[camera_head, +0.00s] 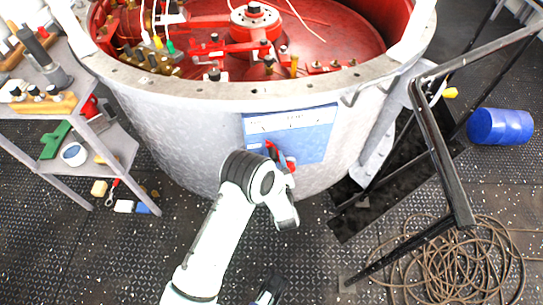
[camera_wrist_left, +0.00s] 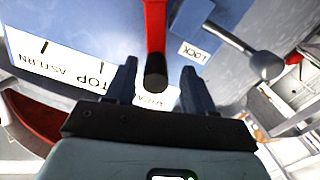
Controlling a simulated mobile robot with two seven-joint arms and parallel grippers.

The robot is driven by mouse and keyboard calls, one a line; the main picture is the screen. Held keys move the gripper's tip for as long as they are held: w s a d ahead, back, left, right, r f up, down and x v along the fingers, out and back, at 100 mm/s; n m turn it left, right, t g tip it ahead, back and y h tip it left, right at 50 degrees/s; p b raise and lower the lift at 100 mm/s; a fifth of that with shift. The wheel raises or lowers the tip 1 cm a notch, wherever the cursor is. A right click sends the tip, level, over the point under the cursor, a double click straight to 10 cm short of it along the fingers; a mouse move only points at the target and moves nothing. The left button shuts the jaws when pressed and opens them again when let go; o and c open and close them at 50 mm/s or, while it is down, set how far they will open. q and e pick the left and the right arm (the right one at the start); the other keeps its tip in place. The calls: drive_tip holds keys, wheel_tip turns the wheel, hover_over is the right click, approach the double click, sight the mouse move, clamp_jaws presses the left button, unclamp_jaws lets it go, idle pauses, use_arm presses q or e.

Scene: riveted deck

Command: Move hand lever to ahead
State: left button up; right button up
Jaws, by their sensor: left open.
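The hand lever is a red bar with a black end; in the left wrist view the lever (camera_wrist_left: 155,30) comes down from the top and its black end lies between my fingers. In the head view a bit of red lever (camera_head: 271,150) shows at the blue panel (camera_head: 318,145) on the grey drum. My left gripper (camera_wrist_left: 160,85) is open, one finger on each side of the lever's end, with gaps showing. In the wrist view the panel carries labels reading "TOP ASTERN" (camera_wrist_left: 75,68) and "LOCK" (camera_wrist_left: 194,53); another label is partly hidden.
A metal handle with a round knob (camera_wrist_left: 266,66) is close to the right of my fingers in the wrist view. In the head view a black railing (camera_head: 435,140), a coiled rope (camera_head: 450,262) and a blue cylinder (camera_head: 500,127) are right. A shelf (camera_head: 105,140) stands left.

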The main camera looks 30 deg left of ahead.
use_arm(q)
drive_tip(key=p+v, duration=0.1)
drive_tip(key=v, duration=1)
drive_tip(key=shift+s, duration=0.15)
use_arm(e)
drive_tip(key=shift+s+a+r+g, duration=0.15)
drive_tip(key=shift+s+a+r, duration=0.1)
drive_tip(key=shift+s+r, duration=0.2)
drive_tip(key=shift+s+a+r+g, duration=0.15)
drive_tip(key=shift+s+a+r, duration=0.15)
drive_tip(key=shift+s, duration=0.2)
drive_tip(key=shift+d, duration=0.1)
